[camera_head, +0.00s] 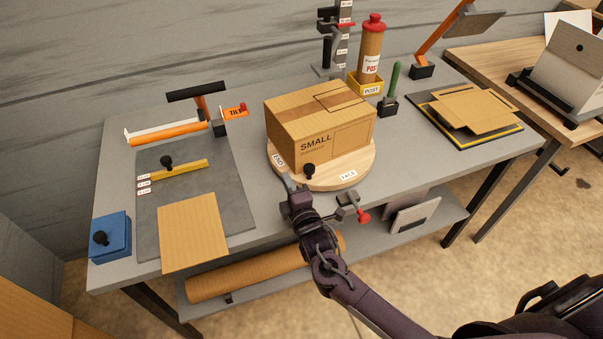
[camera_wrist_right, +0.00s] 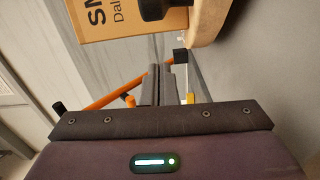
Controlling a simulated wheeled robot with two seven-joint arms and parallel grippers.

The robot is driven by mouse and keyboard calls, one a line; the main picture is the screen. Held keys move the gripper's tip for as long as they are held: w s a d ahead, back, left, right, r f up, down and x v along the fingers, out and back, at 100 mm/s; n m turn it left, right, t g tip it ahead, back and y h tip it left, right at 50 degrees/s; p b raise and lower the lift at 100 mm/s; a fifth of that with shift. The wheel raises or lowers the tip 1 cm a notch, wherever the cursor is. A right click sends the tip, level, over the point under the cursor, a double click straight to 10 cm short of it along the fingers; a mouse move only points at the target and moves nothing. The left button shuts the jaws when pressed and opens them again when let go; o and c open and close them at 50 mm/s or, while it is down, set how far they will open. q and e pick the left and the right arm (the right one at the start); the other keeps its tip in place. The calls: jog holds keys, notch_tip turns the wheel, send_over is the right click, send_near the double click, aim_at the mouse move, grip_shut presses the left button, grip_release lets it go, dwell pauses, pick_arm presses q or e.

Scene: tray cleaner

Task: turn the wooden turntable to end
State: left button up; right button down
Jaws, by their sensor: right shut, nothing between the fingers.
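The round wooden turntable (camera_head: 330,180) lies on the grey workbench, with its rim also in the right wrist view (camera_wrist_right: 208,22). It carries a cardboard box (camera_head: 318,125) marked SMALL. A black knob (camera_head: 309,170) stands at the turntable's near edge. Rim labels include one at the left that seems to read END (camera_head: 278,160) and another at the front right (camera_head: 348,175). My right gripper (camera_head: 287,181) is shut and empty beside the near-left rim, left of the knob; contact cannot be told. The box (camera_wrist_right: 110,22) and knob (camera_wrist_right: 157,9) also show in the wrist view. My left gripper is out of view.
A small clamp with a red knob (camera_head: 364,216) sits at the bench's front edge, right of my right gripper. A grey mat (camera_head: 225,185) with a cardboard sheet (camera_head: 193,232) lies to the left. A post tube (camera_head: 370,50) stands behind; flat cartons (camera_head: 475,108) lie right.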

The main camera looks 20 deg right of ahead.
aim_at(296, 167)
jog(key=shift+w+r, duration=0.2)
jog(key=shift+w, duration=0.95)
jog(key=d+p, duration=0.1)
jog(key=s+d+p, duration=0.1)
jog(key=d, duration=0.1)
jog(key=shift+f, duration=0.15)
jog(key=shift+s+d, duration=0.15)
jog(key=shift+d, duration=0.3)
jog(key=shift+f, duration=0.15)
jog(key=shift+a, duration=0.1)
jog(key=s+d+y, duration=0.1)
jog(key=d, duration=0.1)
jog(key=s+d+n+p, duration=0.1)
jog(key=d, duration=0.1)
jog(key=s+d+y, duration=0.1)
jog(key=d, duration=0.1)
jog(key=shift+y, duration=0.3)
